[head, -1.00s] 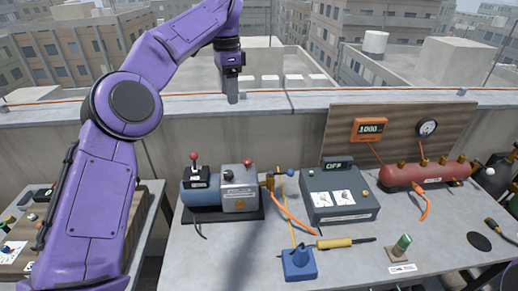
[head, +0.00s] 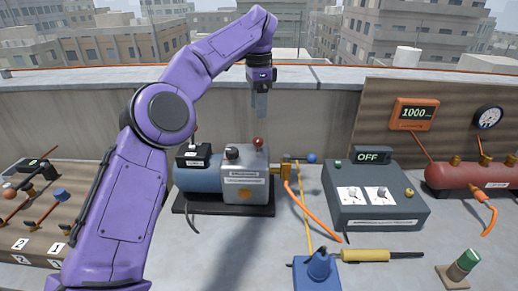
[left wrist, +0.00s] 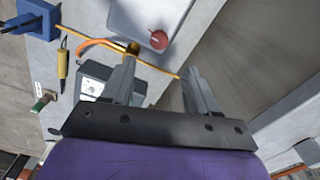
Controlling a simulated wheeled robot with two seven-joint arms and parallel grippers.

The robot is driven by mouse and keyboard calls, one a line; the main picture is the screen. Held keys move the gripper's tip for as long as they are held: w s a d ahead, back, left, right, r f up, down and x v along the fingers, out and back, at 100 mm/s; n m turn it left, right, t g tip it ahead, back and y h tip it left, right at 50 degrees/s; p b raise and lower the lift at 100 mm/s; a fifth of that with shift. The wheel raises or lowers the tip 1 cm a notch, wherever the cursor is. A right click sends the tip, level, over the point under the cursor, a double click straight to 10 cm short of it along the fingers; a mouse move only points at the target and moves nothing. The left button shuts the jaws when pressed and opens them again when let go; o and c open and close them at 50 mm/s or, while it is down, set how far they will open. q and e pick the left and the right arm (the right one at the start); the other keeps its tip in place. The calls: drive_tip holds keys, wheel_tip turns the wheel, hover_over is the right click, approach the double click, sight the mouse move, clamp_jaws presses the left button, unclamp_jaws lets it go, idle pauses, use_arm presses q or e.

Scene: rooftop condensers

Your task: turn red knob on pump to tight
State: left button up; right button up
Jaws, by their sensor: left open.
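The pump (head: 225,178) has a blue motor and a grey housing, and stands on a black base on the grey table. A red knob (head: 258,144) sits on top of the grey housing at its right. It also shows in the left wrist view (left wrist: 159,40), beyond my fingertips. My left gripper (head: 261,105) points down above the knob, empty and apart from it. Its two fingers are spread in the left wrist view (left wrist: 157,72). My purple left arm hides the area just left of the pump's black switch box. My right gripper is not in view.
A grey control box (head: 375,195) reading OFF stands right of the pump. An orange hose (head: 302,212), a blue stand (head: 320,272) and a yellow-handled tool (head: 365,255) lie nearer. A red tank (head: 470,177) is far right. A concrete parapet (head: 60,110) runs behind.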

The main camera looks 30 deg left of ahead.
sight(258, 140)
use_arm(q)
wheel_tip(258, 140, down, 10)
drive_tip(key=shift+s+f+b, duration=0.1)
drive_tip(key=shift+b, duration=1.1)
drive_tip(key=c, duration=1)
